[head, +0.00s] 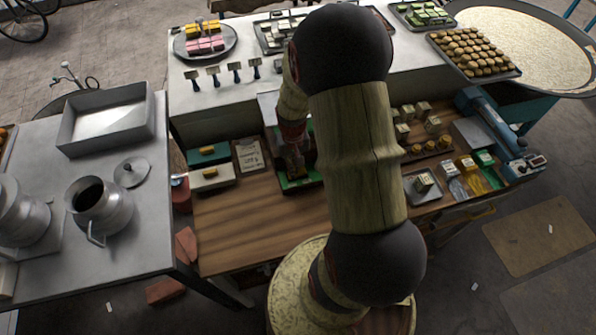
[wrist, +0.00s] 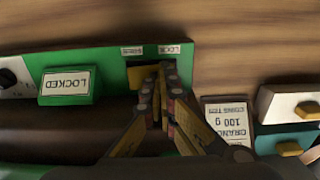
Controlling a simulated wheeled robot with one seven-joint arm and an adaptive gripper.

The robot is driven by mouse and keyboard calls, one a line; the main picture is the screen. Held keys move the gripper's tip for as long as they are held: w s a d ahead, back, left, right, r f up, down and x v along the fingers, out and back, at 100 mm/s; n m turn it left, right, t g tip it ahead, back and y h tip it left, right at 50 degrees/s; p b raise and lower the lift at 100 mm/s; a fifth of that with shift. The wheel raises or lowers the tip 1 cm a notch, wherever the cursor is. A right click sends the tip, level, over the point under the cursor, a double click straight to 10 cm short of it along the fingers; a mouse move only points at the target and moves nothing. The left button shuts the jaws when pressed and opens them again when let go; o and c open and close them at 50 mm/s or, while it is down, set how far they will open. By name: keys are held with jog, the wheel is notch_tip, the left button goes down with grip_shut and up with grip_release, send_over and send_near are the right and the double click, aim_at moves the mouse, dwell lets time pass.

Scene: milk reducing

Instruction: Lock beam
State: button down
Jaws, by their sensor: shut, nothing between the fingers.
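A green scale base (wrist: 118,58) lies at the top of the wrist view; part of its green edge (head: 300,185) shows in the head view beneath my arm. On it is a green block with a white LOCKED sign (wrist: 68,85), upside down in this view. To its right is a dark slot (wrist: 136,75) under two small labels (wrist: 170,49), the right one seeming to read LOCK. My gripper (wrist: 160,75) is shut, with its fingertips at the slot's right end. The beam itself is not clearly visible.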

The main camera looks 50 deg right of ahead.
jog(key=shift+r+p, duration=2.45)
jog(key=shift+r, duration=1.1)
jog(key=shift+s, duration=0.1)
jog(key=s+a+r+n+t+b, duration=0.2)
jog(key=a+r+b, duration=0.4)
jog(key=a, duration=0.5)
jog(key=s+a+r+n+t+b, duration=0.3)
jog(key=a+r+b, duration=0.4)
jog(key=a+b, duration=0.4)
jog(key=shift+s+a+n+t, duration=0.35)
jog(key=shift+s+n, duration=0.35)
jog(key=shift+s, duration=0.45)
